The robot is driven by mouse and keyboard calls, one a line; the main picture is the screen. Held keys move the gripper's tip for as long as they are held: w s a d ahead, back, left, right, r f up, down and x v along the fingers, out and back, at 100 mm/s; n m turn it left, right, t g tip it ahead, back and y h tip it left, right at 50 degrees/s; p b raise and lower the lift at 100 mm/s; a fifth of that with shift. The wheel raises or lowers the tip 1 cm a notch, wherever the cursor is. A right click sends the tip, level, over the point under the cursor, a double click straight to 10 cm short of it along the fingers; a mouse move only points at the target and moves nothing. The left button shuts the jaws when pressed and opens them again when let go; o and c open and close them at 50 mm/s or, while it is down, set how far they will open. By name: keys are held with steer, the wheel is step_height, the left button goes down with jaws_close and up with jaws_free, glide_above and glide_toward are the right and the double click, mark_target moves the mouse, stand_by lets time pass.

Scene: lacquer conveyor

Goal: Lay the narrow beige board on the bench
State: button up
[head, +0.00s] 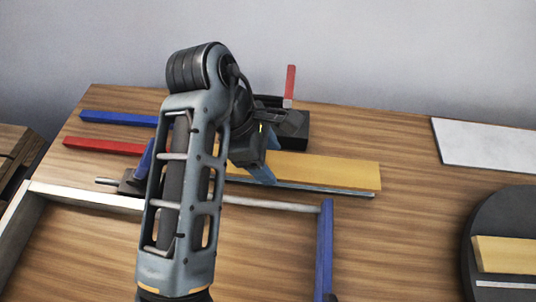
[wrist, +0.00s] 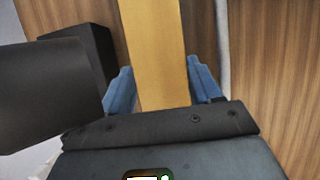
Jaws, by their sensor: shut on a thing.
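A long yellow-beige board (head: 325,170) extends to the right from my gripper (head: 262,172) in the head view, over the wooden bench (head: 415,225). My gripper is shut on this board; in the wrist view the board (wrist: 155,35) runs between the two blue fingers of the gripper (wrist: 160,75). A thin grey strip shows along the board's near lower edge; I cannot tell whether the board touches what is below it. My arm hides the board's left part. Another pale yellow board (head: 506,254) lies at the right edge on a dark round surface (head: 484,222).
Blue (head: 115,118) and red (head: 100,145) bars lie at the bench's left. A black block (head: 295,130) and an upright red bar (head: 290,82) stand behind my gripper. A metal rail (head: 275,203) and blue bar (head: 324,245) are in front. A white panel (head: 485,143) lies back right.

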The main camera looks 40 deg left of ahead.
steer(key=o, duration=1.4)
steer(key=shift+c, duration=0.2)
steer(key=p+v, duration=0.2)
steer(key=v, duration=1)
steer(key=shift+s, duration=0.15)
